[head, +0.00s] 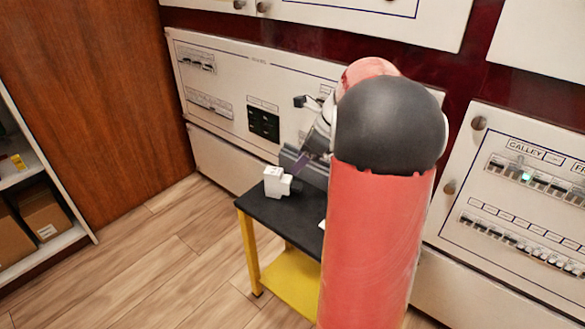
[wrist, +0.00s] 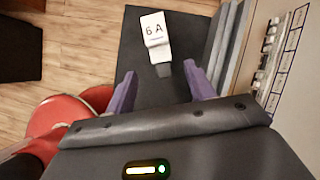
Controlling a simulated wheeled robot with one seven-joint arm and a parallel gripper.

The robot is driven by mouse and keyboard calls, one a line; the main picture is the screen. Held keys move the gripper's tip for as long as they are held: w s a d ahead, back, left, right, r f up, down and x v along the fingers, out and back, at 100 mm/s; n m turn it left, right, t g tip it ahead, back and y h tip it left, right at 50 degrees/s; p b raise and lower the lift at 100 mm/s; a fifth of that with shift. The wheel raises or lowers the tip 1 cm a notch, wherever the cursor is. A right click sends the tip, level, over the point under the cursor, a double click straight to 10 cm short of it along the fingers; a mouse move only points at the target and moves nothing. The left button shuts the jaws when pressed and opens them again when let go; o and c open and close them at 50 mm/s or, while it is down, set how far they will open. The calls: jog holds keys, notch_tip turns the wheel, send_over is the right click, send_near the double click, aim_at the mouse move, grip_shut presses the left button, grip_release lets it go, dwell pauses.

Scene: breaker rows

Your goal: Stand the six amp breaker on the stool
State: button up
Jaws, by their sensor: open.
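The six amp breaker (head: 276,182) is a white block on the black top of the stool (head: 265,212), near its left end. In the wrist view the breaker (wrist: 156,32) shows its "6 A" label, with a small grey part at its near end, and lies on the dark stool top (wrist: 192,42). My gripper (head: 300,164) is just right of the breaker in the head view. In the wrist view my gripper (wrist: 162,87) has its purple fingers apart with nothing held between them. The breaker is beyond the fingertips and looks clear of them.
A white breaker panel (head: 222,88) stands behind the stool, and another panel (head: 530,190) with breaker rows is at right. A shelf with boxes (head: 42,214) is at far left. My arm hides the stool's right part. Wooden floor (head: 170,250) is clear at left.

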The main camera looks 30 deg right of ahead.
jog(key=s+a+r+n+h, duration=0.1)
jog(key=s+a+r+n, duration=0.25)
jog(key=a+n, duration=0.25)
jog(key=s+a+r+n+h, duration=0.1)
jog(key=s+a+r+n, duration=0.1)
jog(key=s+a+n, duration=0.4)
jog(key=s+a+f+n+h, duration=0.1)
jog(key=s+a+n, duration=0.3)
jog(key=s+n, duration=0.2)
jog(key=s+a+f+n+t+h, duration=0.1)
jog(key=s+a+n, duration=0.4)
jog(key=n, duration=0.4)
jog(key=shift+s+f+n, duration=0.25)
jog(key=shift+s+n, duration=0.05)
jog(key=shift+s, duration=0.4)
